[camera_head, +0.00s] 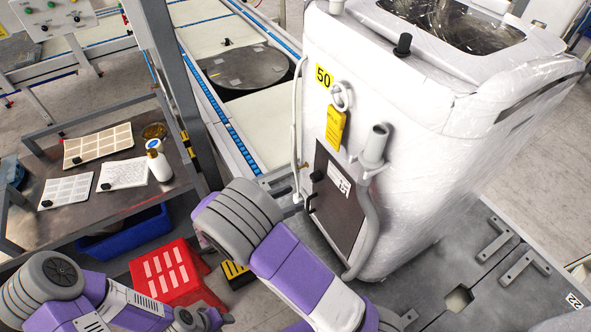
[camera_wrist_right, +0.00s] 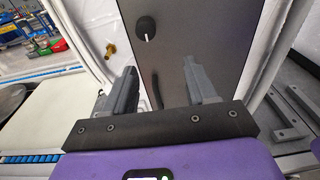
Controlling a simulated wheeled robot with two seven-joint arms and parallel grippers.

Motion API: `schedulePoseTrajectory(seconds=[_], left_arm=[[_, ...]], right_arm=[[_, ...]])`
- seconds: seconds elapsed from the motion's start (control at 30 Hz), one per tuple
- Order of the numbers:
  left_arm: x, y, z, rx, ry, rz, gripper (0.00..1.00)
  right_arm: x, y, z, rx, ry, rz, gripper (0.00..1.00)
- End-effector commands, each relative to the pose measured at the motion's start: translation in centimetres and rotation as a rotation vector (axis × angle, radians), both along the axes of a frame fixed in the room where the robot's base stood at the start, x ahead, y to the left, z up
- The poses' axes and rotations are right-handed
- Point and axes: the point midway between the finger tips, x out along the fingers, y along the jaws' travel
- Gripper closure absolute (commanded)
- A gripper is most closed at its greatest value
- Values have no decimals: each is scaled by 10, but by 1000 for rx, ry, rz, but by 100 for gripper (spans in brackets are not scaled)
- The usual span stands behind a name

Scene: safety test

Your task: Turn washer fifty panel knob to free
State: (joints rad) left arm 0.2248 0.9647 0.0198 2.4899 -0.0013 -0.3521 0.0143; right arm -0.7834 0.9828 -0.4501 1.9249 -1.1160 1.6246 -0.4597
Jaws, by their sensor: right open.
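The washer (camera_head: 400,120) is a tall white machine wrapped in clear film, with a yellow "50" label (camera_head: 323,77). Its dark panel (camera_head: 336,205) is low on the front and carries a white label. A small black knob (camera_head: 318,176) is on the panel; it also shows in the right wrist view (camera_wrist_right: 145,27) with a white mark at its base. My right gripper (camera_wrist_right: 161,88) is open and empty, its fingertips below the knob in that view and apart from it. In the head view my right arm hides this gripper. My left gripper cannot be made out.
A black handle (camera_head: 310,204) sits on the panel below the knob. A grey hose (camera_head: 368,220) runs down beside the panel; a yellow tag (camera_head: 335,127) hangs above. A red step stool (camera_head: 168,273) stands on the floor. A workbench (camera_head: 127,215) is at left, a conveyor (camera_head: 210,45) behind.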

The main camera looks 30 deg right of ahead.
Motion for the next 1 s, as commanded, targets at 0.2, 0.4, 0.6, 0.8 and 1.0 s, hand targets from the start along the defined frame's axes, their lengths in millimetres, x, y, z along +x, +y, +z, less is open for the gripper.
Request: schedulePoseTrajectory(seconds=[0.2,0.4,0.6,0.8,1.0], left_arm=[[0,0,-6,0,1,0,57],[-1,0,-11,0,1,0,57],[0,0,-15,0,1,0,57],[0,0,-16,0,1,0,57],[0,0,-16,0,0,0,57]], right_arm=[[8,1,22,-91,-29,26,44],[9,-31,22,-89,-29,23,44],[11,-58,22,-88,-29,24,44],[12,-66,22,-86,-29,26,44],[12,-66,22,-86,-29,26,44]])
